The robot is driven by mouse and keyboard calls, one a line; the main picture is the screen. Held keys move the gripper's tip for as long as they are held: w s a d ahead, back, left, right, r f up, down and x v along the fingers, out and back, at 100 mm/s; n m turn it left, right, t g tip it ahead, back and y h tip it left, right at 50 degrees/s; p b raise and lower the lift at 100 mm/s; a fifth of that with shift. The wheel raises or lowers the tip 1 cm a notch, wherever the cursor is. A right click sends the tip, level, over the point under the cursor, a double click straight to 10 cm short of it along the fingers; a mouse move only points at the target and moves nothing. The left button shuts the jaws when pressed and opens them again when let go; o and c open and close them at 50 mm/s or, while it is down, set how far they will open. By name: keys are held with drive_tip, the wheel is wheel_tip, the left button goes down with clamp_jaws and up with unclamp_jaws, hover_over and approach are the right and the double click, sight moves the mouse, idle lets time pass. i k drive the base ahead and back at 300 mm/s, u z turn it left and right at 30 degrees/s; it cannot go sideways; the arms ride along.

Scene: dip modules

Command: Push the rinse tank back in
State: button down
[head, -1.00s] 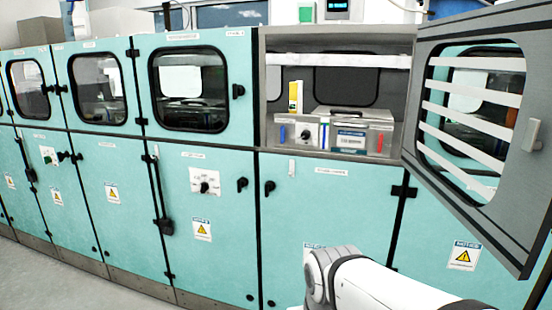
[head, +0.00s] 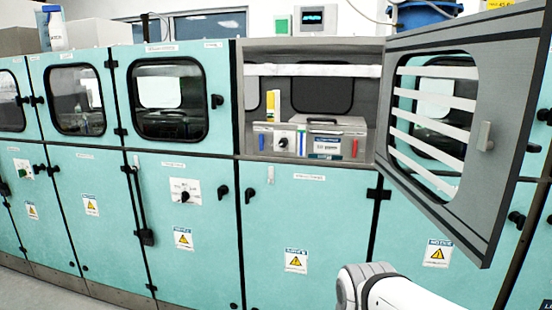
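The open upper compartment (head: 262,90) of the teal cabinet row holds a grey tank with a lidded top (head: 330,124), which looks like the rinse tank. Its front carries a blue-and-white label, with a red handle on the right and a blue one on the left. A small white panel with a black knob (head: 283,140) is beside the label. I cannot tell how far forward the tank sits. My gripper is out of view; only part of my white arm shows at the bottom right, well below the compartment.
The grey compartment door (head: 480,110) with a slatted window stands open to the right and juts outward. Closed teal doors (head: 300,220) with black latches fill the lower row. A yellow-and-white carton (head: 272,105) stands behind the knob panel. Floor (head: 20,285) shows at the lower left.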

sight(300, 136)
drive_tip(key=u, duration=0.05)
drive_tip(key=i, duration=1)
drive_tip(key=z, duration=0.05)
